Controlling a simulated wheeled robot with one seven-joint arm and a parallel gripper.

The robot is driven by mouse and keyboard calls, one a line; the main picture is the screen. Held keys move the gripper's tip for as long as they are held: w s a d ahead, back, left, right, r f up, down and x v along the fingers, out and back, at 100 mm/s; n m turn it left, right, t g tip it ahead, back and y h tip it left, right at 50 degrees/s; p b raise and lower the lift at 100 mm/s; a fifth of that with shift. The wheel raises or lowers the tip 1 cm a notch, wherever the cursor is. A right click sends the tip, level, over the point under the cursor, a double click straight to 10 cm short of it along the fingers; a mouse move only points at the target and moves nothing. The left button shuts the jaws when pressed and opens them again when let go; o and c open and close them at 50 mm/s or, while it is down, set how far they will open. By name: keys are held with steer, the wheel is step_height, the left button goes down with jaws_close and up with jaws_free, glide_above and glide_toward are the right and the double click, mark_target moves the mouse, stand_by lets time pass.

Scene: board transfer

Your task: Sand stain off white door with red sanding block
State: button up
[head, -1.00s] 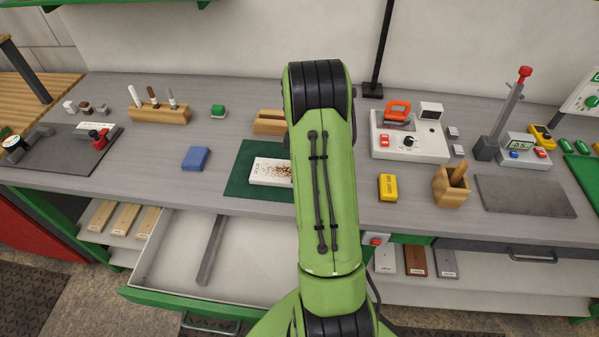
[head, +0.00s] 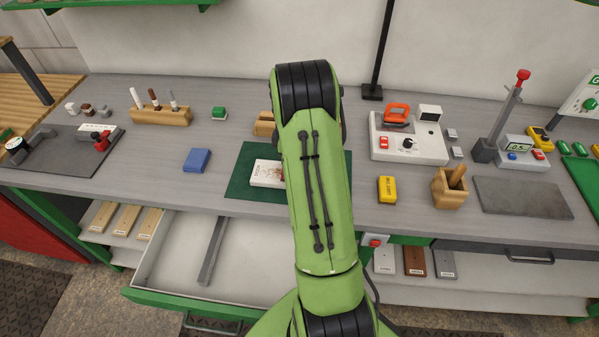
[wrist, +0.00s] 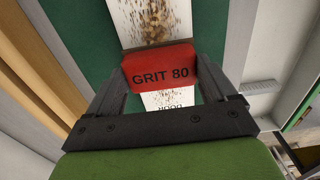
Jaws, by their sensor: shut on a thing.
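My gripper (wrist: 165,84) is shut on the red sanding block (wrist: 163,63), marked "GRIT 80", in the wrist view. The white door (wrist: 155,101) is a small labelled panel beneath the block and shows on both sides of it. Brown speckled stain (wrist: 160,20) covers the door beyond the block, and some shows between the fingers. Whether the block touches the door is hard to tell. In the head view the door (head: 262,175) lies on a green mat (head: 240,184), its right part hidden by my arm.
A blue block (head: 196,160) lies left of the mat and a yellow block (head: 387,189) right of it. A wooden cup (head: 449,192) and a white device with a knob (head: 408,152) stand further right. An open drawer (head: 168,296) juts out below the bench.

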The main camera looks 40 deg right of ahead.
step_height(320, 180, up, 6)
steer(key=p, duration=0.3)
steer(key=shift+p, duration=0.35)
steer(key=shift+f, duration=0.15)
